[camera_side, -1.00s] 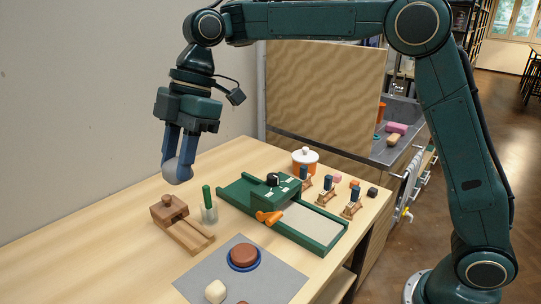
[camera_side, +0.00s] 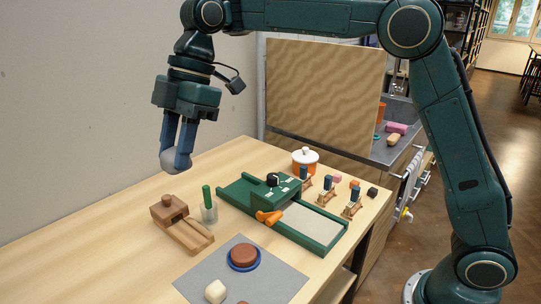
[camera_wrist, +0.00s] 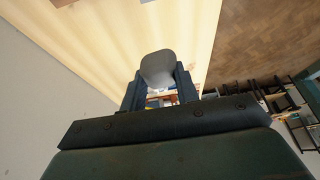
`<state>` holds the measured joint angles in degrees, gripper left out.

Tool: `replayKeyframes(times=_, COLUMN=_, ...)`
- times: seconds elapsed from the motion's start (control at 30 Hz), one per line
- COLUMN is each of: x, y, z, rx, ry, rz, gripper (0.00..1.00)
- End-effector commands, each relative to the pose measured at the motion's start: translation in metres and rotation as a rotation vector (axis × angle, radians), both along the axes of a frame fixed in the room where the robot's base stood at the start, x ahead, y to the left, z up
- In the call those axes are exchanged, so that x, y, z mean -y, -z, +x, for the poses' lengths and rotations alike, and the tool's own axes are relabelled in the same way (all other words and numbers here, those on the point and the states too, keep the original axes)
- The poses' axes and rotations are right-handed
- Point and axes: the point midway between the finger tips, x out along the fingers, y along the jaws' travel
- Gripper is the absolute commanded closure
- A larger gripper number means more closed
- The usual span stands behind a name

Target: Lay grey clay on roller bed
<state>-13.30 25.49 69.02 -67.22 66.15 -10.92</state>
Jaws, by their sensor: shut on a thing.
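My gripper (camera_side: 176,158) is shut on a rounded lump of grey clay (camera_side: 173,165) and holds it in the air over the back left of the table, clear of the wooden press. The clay (camera_wrist: 158,67) also shows between the fingers in the wrist view. The roller bed is a green frame (camera_side: 318,245) with a pale bed strip (camera_side: 310,222), a raised green roller housing and an orange handle (camera_side: 268,217). It stands on the table to the right of and below my gripper. The bed strip looks bare.
A wooden press (camera_side: 185,231) and a glass with a green-handled tool (camera_side: 208,207) stand left of the roller bed. A grey mat (camera_side: 200,274) with a brown lump on a blue dish (camera_side: 243,257) and a cream lump (camera_side: 215,291) is in front. A white-and-orange pot (camera_side: 305,161) and several small stamps stand behind.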

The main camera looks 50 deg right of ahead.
Motion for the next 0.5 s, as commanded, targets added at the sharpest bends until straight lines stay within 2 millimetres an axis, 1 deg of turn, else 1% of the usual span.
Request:
replayKeyframes(times=0.17, x=0.003, y=0.0, z=0.001, rx=0.001, ry=0.001, rz=-0.001, gripper=0.93)
replayKeyframes(times=0.27, x=0.011, y=0.002, z=0.002, rx=0.0, ry=0.004, rz=-0.003, gripper=0.93)
replayKeyframes(times=0.37, x=0.025, y=0.003, z=0.003, rx=0.001, ry=0.006, rz=-0.006, gripper=0.93)
replayKeyframes(times=0.5, x=0.055, y=0.008, z=0.005, rx=0.001, ry=0.01, rz=-0.012, gripper=0.93)
